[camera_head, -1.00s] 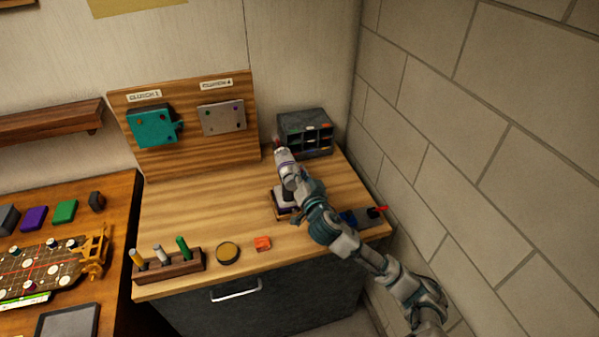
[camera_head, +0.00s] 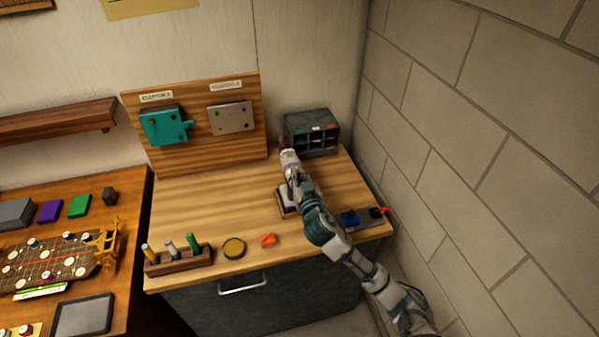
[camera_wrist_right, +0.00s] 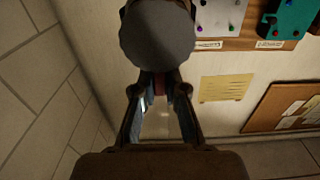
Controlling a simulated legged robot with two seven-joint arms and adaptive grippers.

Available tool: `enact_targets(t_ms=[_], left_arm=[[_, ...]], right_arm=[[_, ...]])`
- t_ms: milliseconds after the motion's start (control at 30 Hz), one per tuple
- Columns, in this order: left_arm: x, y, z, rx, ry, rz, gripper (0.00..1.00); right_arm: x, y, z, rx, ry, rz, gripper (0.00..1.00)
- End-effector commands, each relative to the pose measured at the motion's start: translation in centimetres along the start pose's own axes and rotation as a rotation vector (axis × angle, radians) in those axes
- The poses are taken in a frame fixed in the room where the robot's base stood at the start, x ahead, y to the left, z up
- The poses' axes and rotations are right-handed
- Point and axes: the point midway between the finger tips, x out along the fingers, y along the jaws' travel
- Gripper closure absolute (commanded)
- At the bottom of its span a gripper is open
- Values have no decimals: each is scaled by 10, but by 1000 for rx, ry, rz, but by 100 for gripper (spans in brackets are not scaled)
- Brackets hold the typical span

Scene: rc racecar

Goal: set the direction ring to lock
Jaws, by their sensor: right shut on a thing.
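My right gripper (camera_head: 287,152) is above the back right of the wooden bench, in front of the grey organiser. In the right wrist view its fingers (camera_wrist_right: 160,82) close on a dark tool with a broad round grey end (camera_wrist_right: 157,40). A small reddish part shows between the fingers. The tool is mostly hidden in the head view, where only a reddish tip shows by the gripper. I cannot make out a direction ring or its setting. My left gripper is out of view.
The grey organiser (camera_head: 311,132) stands close behind the gripper. A small stand (camera_head: 283,206) is partly behind my arm. The bench middle is clear.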

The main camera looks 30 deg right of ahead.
Motion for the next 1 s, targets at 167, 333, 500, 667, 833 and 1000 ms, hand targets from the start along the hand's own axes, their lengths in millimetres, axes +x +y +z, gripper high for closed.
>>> enact_targets(t_ms=[167, 333, 500, 667, 833, 1000], left_arm=[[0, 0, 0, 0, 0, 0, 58], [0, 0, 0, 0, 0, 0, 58], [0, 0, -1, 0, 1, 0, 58], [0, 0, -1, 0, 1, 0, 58], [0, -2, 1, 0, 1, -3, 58], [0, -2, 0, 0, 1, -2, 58]], right_arm=[[0, 0, 1, -7, -1, 2, 100], [0, 0, 1, -6, -1, 1, 100], [0, 0, 1, -5, -1, 1, 62], [0, 0, 0, -5, 0, 1, 62], [-3, 0, 1, -4, -1, 0, 62], [-26, 0, 2, -3, -1, -1, 62]])
